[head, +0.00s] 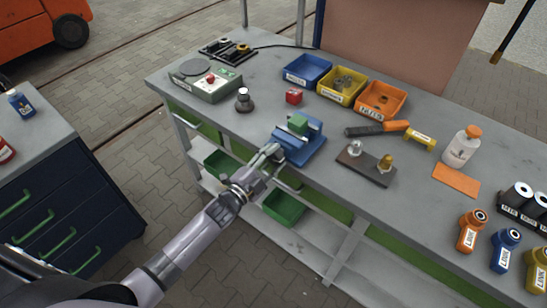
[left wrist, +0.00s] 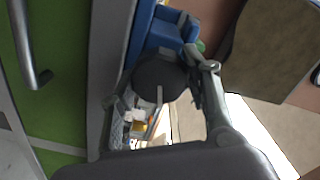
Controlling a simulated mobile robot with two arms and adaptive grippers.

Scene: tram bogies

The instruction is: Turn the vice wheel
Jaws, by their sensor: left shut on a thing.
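The blue vice (head: 303,150) stands at the front edge of the grey workbench, with a green block (head: 298,123) between its jaws. My left gripper (head: 271,155) reaches in from the front and is at the near side of the vice. In the left wrist view, the dark round vice wheel (left wrist: 160,79) sits between the fingers, in front of the blue vice body (left wrist: 161,35). The left gripper is shut on the wheel. In the head view the gripper largely hides the wheel. My right gripper is not in view.
Blue (head: 307,71), yellow (head: 342,88) and orange (head: 381,101) bins stand behind. A dark plate (head: 365,168) lies to the right.

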